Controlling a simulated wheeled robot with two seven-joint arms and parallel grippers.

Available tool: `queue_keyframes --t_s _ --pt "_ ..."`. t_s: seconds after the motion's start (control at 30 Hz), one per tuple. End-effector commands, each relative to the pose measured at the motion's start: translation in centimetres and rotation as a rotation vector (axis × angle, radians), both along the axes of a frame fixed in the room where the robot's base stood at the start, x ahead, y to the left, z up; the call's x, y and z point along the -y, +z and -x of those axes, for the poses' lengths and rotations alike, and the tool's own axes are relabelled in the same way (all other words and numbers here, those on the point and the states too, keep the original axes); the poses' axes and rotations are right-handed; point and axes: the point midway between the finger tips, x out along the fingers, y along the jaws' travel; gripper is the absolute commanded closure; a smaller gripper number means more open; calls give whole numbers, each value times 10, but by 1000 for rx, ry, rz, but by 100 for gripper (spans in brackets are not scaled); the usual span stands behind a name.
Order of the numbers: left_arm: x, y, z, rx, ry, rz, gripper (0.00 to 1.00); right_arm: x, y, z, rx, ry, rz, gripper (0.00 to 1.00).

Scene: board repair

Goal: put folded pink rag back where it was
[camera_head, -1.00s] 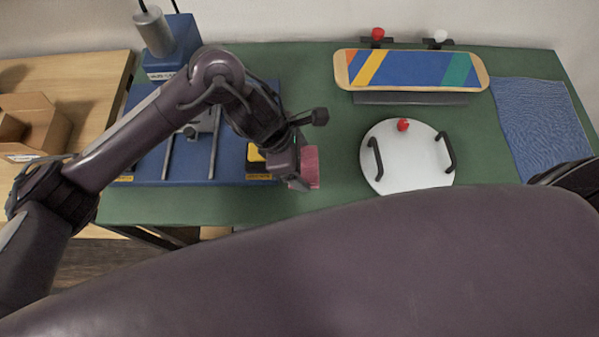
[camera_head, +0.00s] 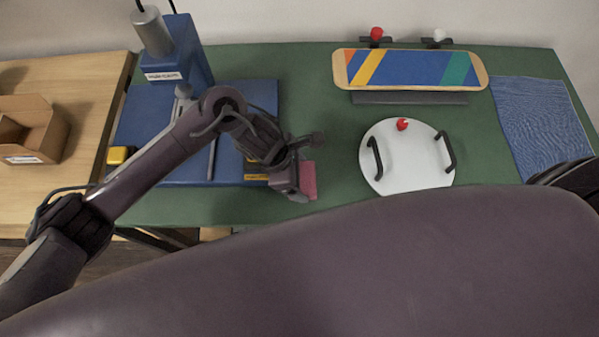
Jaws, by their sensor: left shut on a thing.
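The folded pink rag (camera_head: 308,180) shows at the end of my left arm, over the green table near its front edge, right of the blue machine base. My left gripper (camera_head: 300,184) is shut on the rag; the gripper hides part of it. I cannot tell whether the rag touches the table. My right gripper is not in view; only a dark piece of my right arm shows at the right edge.
A white round plate (camera_head: 405,170) with two black handles and a red knob lies right of the rag. A striped board (camera_head: 410,69) is at the back, a blue cloth (camera_head: 540,122) at the right. A blue press (camera_head: 178,60) and a cardboard box (camera_head: 35,135) are left.

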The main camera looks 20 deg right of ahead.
Motion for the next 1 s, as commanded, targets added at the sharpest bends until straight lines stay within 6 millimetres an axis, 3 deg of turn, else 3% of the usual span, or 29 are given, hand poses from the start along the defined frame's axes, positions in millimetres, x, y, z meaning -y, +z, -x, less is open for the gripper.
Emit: queue_keyframes --t_s 0.03,0.17,0.53,1.0 --pt "0 -2 0 0 -1 0 18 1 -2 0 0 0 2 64" --pt "0 -1 0 0 0 0 1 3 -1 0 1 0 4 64" --pt "-1 7 -1 2 1 1 0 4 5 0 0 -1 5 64" --pt "-37 94 -12 5 -1 -2 0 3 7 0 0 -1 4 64"
